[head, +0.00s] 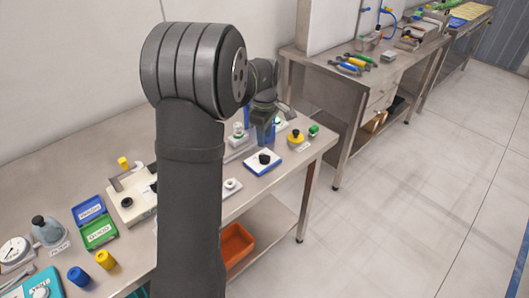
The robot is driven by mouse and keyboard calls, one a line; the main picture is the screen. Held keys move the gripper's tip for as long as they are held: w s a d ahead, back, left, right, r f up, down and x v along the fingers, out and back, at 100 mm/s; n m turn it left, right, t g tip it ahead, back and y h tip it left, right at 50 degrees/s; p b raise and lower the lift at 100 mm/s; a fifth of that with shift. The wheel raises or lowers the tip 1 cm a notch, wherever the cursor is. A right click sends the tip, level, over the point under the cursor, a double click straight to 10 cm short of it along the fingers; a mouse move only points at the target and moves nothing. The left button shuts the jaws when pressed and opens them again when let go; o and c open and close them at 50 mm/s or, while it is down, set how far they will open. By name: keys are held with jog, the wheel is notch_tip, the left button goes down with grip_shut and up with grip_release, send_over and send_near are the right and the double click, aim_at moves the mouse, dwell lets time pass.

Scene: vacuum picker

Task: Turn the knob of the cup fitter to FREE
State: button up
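My arm rises through the middle of the head view and hides part of the bench behind it. Its far end, with my gripper (268,128), is over the back right part of the bench. The fingers are small and partly hidden there, so I cannot tell whether they are open or shut. A white and blue box with a black knob (264,157) stands just in front of it. A cream unit (133,205) with a dark knob stands left of my arm. I cannot read which of these is the cup fitter, nor any knob setting.
Blue (88,210) and green (99,231) labelled trays, yellow (104,259) and blue (78,276) cylinders, and a teal device (39,284) stand at left. A yellow piece with a dark top (295,138) stands near the bench's right end. An orange bin (236,245) is below.

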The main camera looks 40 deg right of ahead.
aim_at(264, 155)
notch_tip(264, 155, down, 8)
jog(key=shift+r, duration=0.15)
grip_shut()
